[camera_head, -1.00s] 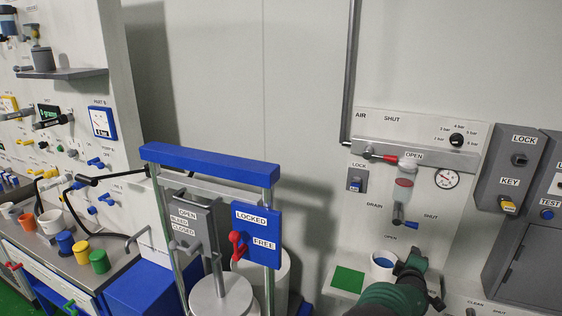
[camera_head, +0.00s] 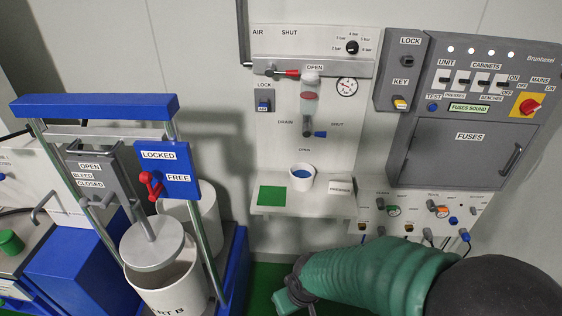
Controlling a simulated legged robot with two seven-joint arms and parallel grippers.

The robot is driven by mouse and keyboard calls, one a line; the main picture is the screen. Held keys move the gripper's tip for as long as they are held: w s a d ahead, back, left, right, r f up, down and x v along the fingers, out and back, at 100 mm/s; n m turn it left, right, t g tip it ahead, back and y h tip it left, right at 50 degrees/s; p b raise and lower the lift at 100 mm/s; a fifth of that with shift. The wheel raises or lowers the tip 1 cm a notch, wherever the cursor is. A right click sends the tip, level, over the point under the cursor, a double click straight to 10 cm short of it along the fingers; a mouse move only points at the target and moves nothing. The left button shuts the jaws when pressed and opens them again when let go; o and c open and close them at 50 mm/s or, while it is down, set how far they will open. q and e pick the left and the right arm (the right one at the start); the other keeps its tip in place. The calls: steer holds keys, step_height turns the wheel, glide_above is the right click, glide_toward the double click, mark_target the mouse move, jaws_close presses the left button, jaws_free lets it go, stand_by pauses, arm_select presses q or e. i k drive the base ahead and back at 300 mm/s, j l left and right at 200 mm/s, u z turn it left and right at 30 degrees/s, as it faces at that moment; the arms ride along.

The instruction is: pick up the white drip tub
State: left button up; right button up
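The white drip tub (camera_head: 301,179) stands upright on a small pale shelf (camera_head: 273,209) below the air panel. It holds something blue inside and nothing covers it. A green square (camera_head: 285,195) lies to its left on the shelf. My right arm comes in from the lower right, and its gripper (camera_head: 293,292) is low in the picture, below the shelf and apart from the tub. The fingers are small and partly cut off by the frame, so I cannot see whether they are open. My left gripper is not in view.
A drain valve with a blue handle (camera_head: 316,133) hangs above the tub. A card (camera_head: 340,187) is right of it. A blue-framed press (camera_head: 95,107) with a white drum (camera_head: 168,285) stands left. A grey fuse cabinet (camera_head: 452,150) and a switch panel (camera_head: 425,212) are right.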

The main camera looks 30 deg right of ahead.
mark_target(302, 174)
steer(key=i+l+u, duration=0.1)
steer(key=l+u, duration=0.25)
steer(key=i+l+u, duration=0.1)
steer(key=l+u, duration=0.75)
steer(key=l, duration=2.3)
steer(key=i, duration=0.1)
